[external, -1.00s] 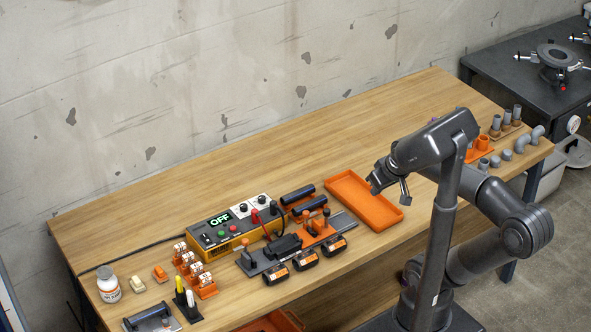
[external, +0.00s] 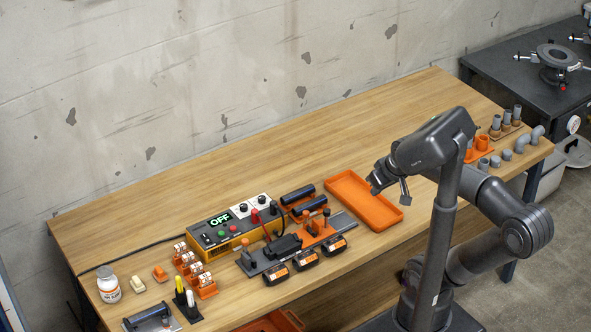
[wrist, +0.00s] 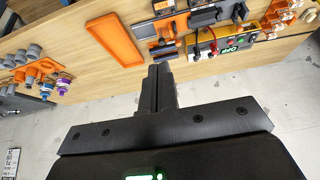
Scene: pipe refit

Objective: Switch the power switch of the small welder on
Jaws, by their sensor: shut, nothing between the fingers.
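The small welder (external: 225,231) is a yellow and dark box on the workbench, left of the middle. Its green display (external: 220,219) reads OFF. Its panel carries a red and a green button, knobs and cable plugs; which part is the power switch is too small to tell. In the wrist view the welder (wrist: 238,45) is at the upper right, with OFF lit. My gripper (external: 388,190) hangs over the orange tray's right side, well to the right of the welder. The wrist view shows its fingers (wrist: 159,70) shut together with nothing between them.
The empty orange tray (external: 336,182) lies between my gripper and the welder. A dark fixture with an orange clamp (external: 317,228) and several battery packs (external: 305,259) sit in front of the welder. Grey pipe fittings (external: 507,154) stand at the right. The bench's back strip is clear.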

